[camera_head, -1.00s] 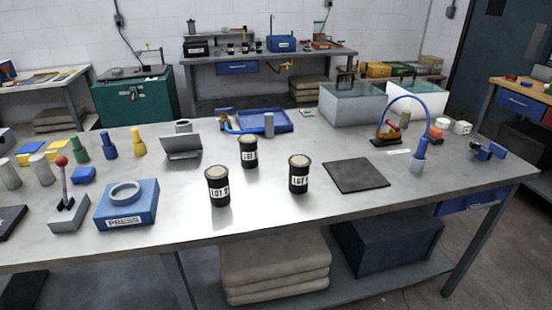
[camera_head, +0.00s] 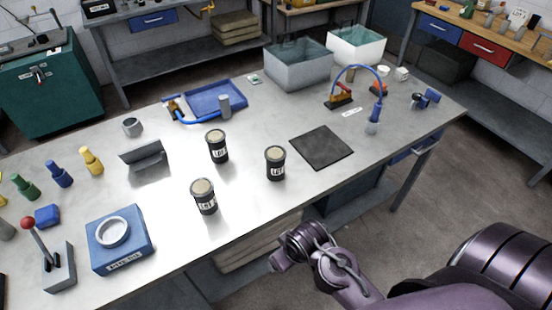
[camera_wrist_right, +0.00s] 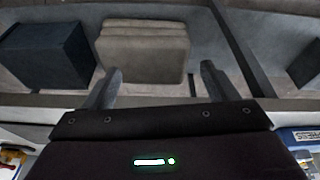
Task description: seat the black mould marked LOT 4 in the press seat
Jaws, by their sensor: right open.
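Three black cylindrical moulds with pale tops and white LOT labels stand upright on the grey bench in the head view: a front left one (camera_head: 204,197), a back one (camera_head: 217,147) and a right one (camera_head: 275,164). Their label numbers are too small to read surely. The blue press block (camera_head: 122,252) has an empty round pale seat (camera_head: 113,232) and stands left of the moulds. My right gripper (camera_wrist_right: 160,85) is open and empty in the wrist view. My right arm shows beyond the bench's front edge, apart from the moulds. My left gripper is out of view.
A red-knobbed lever (camera_head: 58,265) stands left of the press. A grey angled stand (camera_head: 146,157) and blue tray (camera_head: 215,98) are behind. A dark mat (camera_head: 321,147) lies right of the moulds. Sacks (camera_wrist_right: 143,48) lie on the shelf below. Bench is bare between press and moulds.

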